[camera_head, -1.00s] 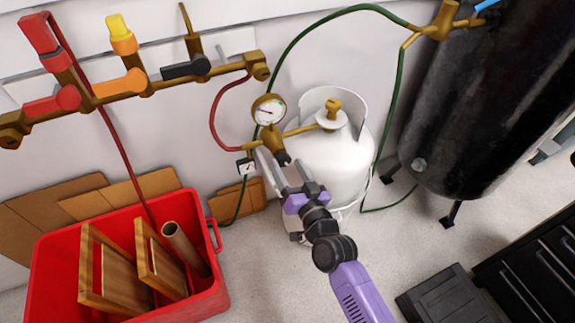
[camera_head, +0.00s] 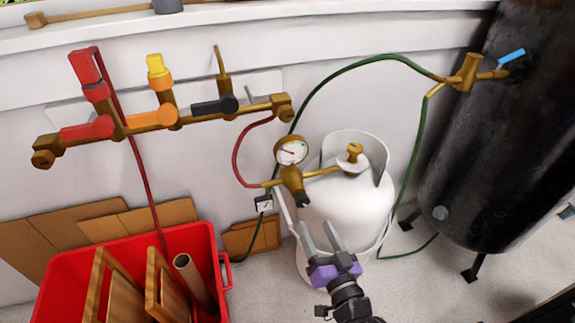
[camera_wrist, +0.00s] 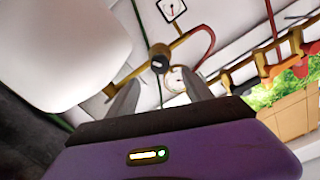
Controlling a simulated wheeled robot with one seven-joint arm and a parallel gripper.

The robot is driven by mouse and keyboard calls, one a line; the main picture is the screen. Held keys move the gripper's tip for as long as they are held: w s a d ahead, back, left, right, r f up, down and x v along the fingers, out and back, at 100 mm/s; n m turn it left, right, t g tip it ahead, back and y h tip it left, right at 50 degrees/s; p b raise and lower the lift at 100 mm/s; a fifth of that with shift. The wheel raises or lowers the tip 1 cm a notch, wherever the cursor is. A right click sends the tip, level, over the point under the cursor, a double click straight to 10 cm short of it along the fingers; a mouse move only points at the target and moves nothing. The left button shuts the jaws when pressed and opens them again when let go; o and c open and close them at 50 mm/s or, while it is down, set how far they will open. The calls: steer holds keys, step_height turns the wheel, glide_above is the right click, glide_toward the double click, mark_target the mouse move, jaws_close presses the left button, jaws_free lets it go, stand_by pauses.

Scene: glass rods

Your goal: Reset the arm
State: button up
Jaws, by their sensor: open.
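My gripper (camera_head: 332,238) is open and empty in the head view, with its two grey fingers pointing up the picture. It is in front of the lower part of the white gas cylinder (camera_head: 345,205). The brass regulator with its round gauge (camera_head: 291,151) is above and left of the fingers. In the wrist view, my gripper's fingers (camera_wrist: 162,98) are apart. The brass regulator (camera_wrist: 158,62) shows beyond them, and the white cylinder (camera_wrist: 65,45) fills the upper left.
A brass manifold (camera_head: 165,118) with red, orange and black valves is on the wall. A red crate (camera_head: 215,240) with wooden pieces stands at lower left. A black tank (camera_head: 470,150) stands at right. A green hose (camera_head: 365,62) arches between regulator and tank. Floor shows at lower right.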

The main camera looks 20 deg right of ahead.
steer(key=s+r+n+g+p, duration=0.15)
steer(key=s+r, duration=0.35)
steer(key=s, duration=1.2)
steer(key=s+r+n+g, duration=0.2)
steer(key=s+r+n, duration=0.15)
steer(key=s, duration=1.45)
step_height(320, 180, up, 14)
steer(key=p, duration=1.3)
steer(key=shift+w+d, duration=0.15)
steer(key=shift+w, duration=0.1)
